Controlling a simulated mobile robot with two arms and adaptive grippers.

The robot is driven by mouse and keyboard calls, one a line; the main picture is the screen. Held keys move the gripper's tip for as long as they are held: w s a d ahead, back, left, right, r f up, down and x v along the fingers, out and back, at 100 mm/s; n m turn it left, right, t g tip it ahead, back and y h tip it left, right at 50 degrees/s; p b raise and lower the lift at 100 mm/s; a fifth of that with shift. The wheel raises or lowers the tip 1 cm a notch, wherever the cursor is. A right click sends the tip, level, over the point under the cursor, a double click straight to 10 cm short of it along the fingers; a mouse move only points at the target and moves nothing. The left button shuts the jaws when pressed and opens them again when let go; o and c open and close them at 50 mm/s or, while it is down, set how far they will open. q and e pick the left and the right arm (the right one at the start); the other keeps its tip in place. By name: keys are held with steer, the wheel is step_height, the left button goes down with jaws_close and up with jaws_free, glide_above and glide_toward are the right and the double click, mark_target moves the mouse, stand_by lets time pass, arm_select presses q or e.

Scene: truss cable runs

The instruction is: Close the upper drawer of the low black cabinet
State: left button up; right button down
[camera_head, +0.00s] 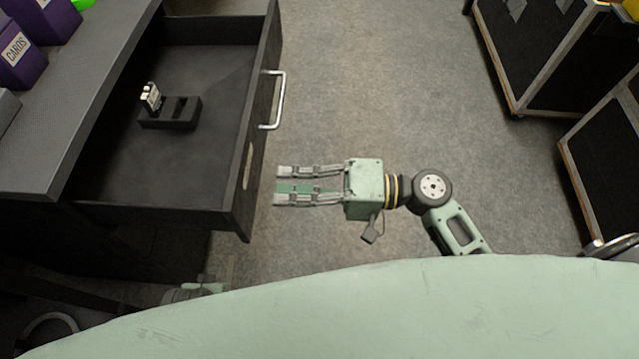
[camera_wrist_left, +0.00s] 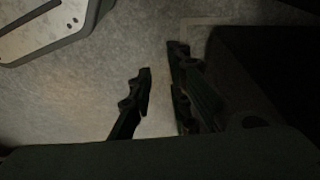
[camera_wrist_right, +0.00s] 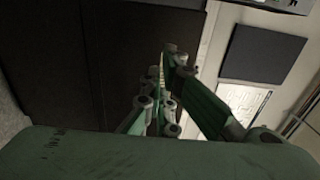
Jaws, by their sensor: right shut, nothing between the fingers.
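The low black cabinet (camera_head: 60,100) stands at the left of the head view. Its upper drawer (camera_head: 190,65) is pulled far out. The drawer front carries a silver bar handle (camera_head: 279,100). My right gripper (camera_head: 276,187) is shut and empty, its fingers pointing left at the drawer front, below the handle in the picture and apart from the front. In the right wrist view its fingers (camera_wrist_right: 160,75) show before dark surfaces. My left gripper (camera_wrist_left: 160,60) is open and empty in the left wrist view; in the head view its fingers cannot be made out.
A small black holder (camera_head: 172,115) with a light-topped item (camera_head: 151,96) sits inside the drawer. Purple boxes (camera_head: 18,50) stand on the cabinet top. Black cases with metal edges (camera_head: 545,45) stand at the right. The grey floor (camera_head: 400,80) between is clear.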

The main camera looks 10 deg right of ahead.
mark_target(247, 187)
steer(key=x, duration=0.4)
steer(key=shift+w+a, duration=0.1)
steer(key=shift+a, duration=0.15)
arm_select(q)
steer(key=shift+s+f, duration=0.3)
steer(key=shift+f, duration=0.45)
arm_select(e)
steer(key=shift+a, duration=0.15)
arm_select(q)
steer(key=shift+w, duration=0.15)
